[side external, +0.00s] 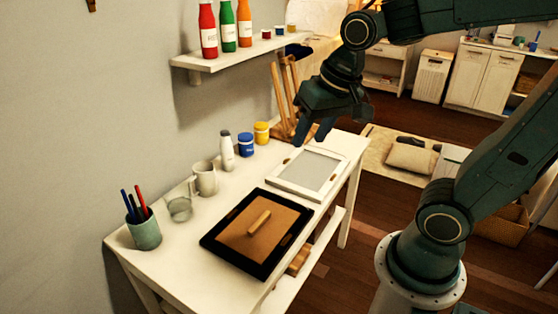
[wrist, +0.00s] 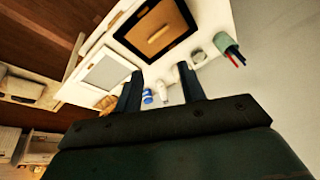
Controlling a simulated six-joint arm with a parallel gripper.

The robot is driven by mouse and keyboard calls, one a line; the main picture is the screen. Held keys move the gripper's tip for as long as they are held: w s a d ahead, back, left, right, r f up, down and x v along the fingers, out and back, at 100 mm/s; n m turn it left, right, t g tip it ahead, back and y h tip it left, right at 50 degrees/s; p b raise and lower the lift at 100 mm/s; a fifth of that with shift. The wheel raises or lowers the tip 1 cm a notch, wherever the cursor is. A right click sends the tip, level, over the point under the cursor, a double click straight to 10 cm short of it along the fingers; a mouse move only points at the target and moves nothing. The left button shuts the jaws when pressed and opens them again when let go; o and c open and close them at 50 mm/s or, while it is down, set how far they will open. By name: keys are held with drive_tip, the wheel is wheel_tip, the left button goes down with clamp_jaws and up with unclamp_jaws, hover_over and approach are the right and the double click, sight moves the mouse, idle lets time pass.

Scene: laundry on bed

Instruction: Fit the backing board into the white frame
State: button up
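The backing board (side external: 277,233) is a flat brown panel with a light wooden grip bar (side external: 258,222) on top. It lies inside the black frame (side external: 232,259) on the white table; it also shows in the wrist view (wrist: 168,22). The white frame (side external: 291,189) lies flat behind it, nearer the easel, with a grey panel inside and no brown board on it. My gripper (side external: 312,137) is above the far end of the table, over the back edge of the white frame. In the wrist view its fingers (wrist: 161,76) are spread apart with nothing between them.
Along the wall stand a pen cup (side external: 144,232), a glass (side external: 179,209), a mug (side external: 205,178), a white bottle (side external: 226,152) and blue and yellow jars (side external: 246,145). A wooden easel (side external: 287,100) stands at the far end. A shelf (side external: 235,56) with bottles hangs above.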

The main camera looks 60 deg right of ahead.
drive_tip(key=w+d+f+m+g, duration=0.2)
drive_tip(key=w+f+m, duration=0.45)
drive_tip(key=w, duration=0.35)
drive_tip(key=m+g, duration=0.2)
drive_tip(key=m, duration=0.4)
hover_over(260, 221)
wheel_tip(260, 221, down, 13)
drive_tip(key=shift+w+f, duration=0.2)
drive_tip(key=shift+f, duration=0.05)
drive_tip(key=shift+f, duration=4.3)
drive_tip(key=shift+s+f, duration=0.1)
drive_tip(key=shift+f, duration=2.5)
clamp_jaws()
